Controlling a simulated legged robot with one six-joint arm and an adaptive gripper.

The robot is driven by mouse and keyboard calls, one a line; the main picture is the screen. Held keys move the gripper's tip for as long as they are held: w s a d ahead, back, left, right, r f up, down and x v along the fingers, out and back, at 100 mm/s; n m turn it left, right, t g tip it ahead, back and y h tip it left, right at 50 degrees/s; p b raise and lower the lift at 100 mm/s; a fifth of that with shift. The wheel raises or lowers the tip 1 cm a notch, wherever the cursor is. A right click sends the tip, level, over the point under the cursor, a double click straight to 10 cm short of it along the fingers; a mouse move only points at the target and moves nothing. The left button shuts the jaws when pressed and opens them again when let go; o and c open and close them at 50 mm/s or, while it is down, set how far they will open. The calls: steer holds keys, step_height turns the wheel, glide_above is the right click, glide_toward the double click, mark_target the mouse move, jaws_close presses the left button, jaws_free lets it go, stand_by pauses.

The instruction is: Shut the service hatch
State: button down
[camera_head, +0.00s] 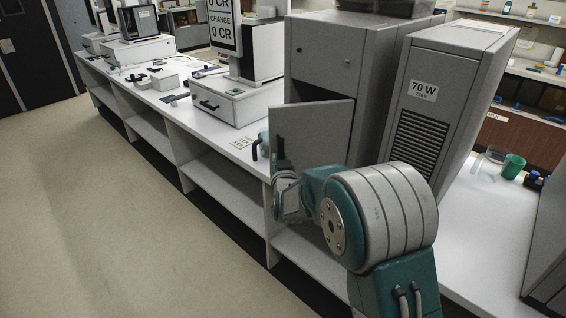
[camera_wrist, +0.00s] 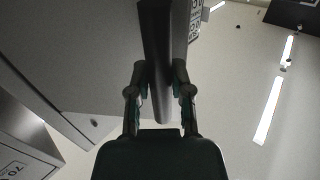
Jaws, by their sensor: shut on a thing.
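The service hatch (camera_head: 322,130) is a flat grey panel standing open at the front of the tall grey cabinet (camera_head: 338,65). Dark space shows behind the panel's upper edge. My arm reaches to the hatch's lower left, and my gripper is largely hidden there in the head view. In the wrist view my gripper (camera_wrist: 159,78) has its two fingers closed on either side of a dark upright bar, part of the hatch.
A second grey cabinet (camera_head: 445,105) marked 70 W stands close on the right. A green cup (camera_head: 513,166) is at the right. The floor (camera_head: 95,220) is clear.

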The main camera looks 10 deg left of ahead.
mark_target(276, 151)
steer(key=shift+a+x, duration=0.2)
steer(key=shift+x, duration=0.75)
steer(key=shift+a+x, duration=0.25)
steer(key=shift+x, duration=0.75)
steer(key=shift+s, duration=0.15)
steer(key=shift+c, duration=2.3)
jaws_free()
